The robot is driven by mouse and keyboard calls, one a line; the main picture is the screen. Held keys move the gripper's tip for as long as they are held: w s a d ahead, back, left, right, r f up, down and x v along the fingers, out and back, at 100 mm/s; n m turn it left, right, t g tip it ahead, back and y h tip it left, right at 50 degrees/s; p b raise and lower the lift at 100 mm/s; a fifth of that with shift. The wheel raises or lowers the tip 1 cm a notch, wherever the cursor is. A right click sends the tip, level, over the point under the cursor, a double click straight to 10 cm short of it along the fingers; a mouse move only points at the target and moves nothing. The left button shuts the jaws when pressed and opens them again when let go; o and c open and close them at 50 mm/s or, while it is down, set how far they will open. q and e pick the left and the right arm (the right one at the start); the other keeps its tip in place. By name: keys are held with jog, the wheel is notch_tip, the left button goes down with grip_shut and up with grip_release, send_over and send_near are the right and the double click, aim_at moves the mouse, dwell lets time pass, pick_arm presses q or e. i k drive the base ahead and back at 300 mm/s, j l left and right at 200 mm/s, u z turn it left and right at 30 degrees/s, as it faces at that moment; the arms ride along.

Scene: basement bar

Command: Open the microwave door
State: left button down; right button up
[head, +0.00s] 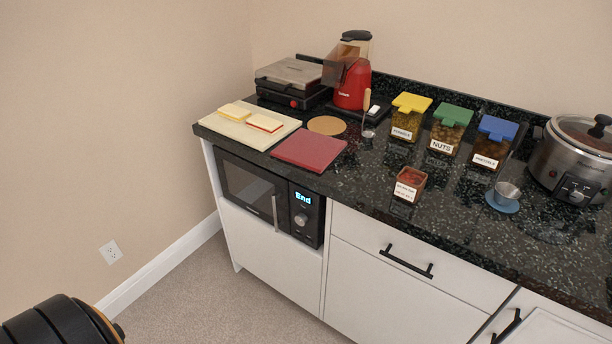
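The microwave (262,197) is built into the white cabinet under the left end of the black counter. Its dark door (245,188) looks shut, with a vertical silver handle (275,213) at the door's right side. The control panel (305,213) to the right of the handle has a lit display reading "End" and a round knob below it. A black, ribbed part of my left arm shows at the bottom left corner, well apart from the microwave. Neither gripper shows in the head view.
The counter (360,196) holds a cream board (234,131), red board (309,150), red appliance (352,88), press grill (290,80), lidded jars (448,133) and slow cooker (571,165). Drawer handles (406,261) stick out right of the microwave. The carpet (215,290) in front is clear.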

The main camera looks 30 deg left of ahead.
aim_at(259, 190)
jog(key=k+u, duration=0.2)
jog(key=u, duration=1.15)
